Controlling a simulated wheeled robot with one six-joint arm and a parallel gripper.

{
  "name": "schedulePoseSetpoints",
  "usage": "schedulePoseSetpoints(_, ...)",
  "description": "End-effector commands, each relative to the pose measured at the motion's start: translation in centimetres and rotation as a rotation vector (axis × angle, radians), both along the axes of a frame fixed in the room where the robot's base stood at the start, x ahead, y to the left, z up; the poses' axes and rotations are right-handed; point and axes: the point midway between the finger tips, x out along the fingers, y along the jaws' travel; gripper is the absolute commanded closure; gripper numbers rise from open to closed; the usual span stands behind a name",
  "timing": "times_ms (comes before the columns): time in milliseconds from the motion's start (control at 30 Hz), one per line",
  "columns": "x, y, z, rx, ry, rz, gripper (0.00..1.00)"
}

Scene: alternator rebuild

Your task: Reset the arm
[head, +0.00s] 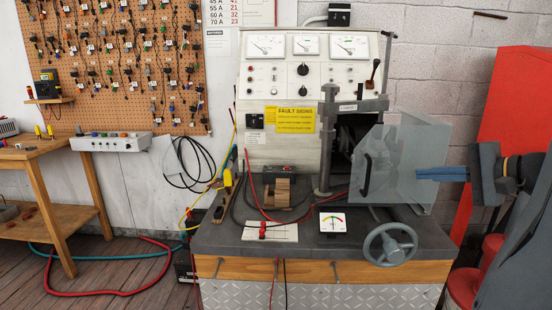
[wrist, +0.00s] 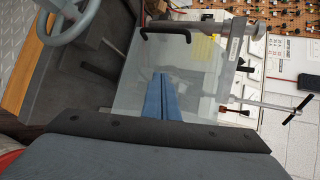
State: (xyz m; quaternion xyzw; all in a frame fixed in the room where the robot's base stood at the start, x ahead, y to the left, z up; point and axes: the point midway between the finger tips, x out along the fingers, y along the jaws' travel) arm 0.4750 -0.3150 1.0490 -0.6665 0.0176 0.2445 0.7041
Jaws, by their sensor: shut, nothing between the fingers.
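My gripper (head: 418,174) is at the right in the head view, at the end of my dark grey arm, with its blue fingers pointing left. The fingers lie together with nothing between them. In the wrist view my gripper (wrist: 160,75) also shows its two blue fingers side by side, in front of a clear guard panel (wrist: 125,88). In the head view the fingertips overlap the right edge of the clear guard (head: 408,150); whether they touch it I cannot tell.
The test bench (head: 440,240) carries a meter panel (head: 285,75), a grey handwheel (head: 390,245), a small gauge (head: 332,222) and loose cables. A red panel (head: 510,110) stands behind my arm.

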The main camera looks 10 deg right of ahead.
Motion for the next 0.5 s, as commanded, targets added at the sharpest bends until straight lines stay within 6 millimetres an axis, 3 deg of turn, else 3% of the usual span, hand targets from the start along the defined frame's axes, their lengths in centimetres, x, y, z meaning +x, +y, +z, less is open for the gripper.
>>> schedulePoseSetpoints(33, 0.7, 3.4, -1.3, -0.003, 0.066, 0.077, 1.00)
schedulePoseSetpoints(200, 0.4, 13.3, -6.3, -0.061, 0.305, 0.313, 1.00)
schedulePoseSetpoints(300, -1.1, 18.0, -8.8, -0.131, 0.430, 0.443, 1.00)
schedulePoseSetpoints(500, -5.0, 24.7, -12.7, -0.338, 0.630, 0.680, 1.00)
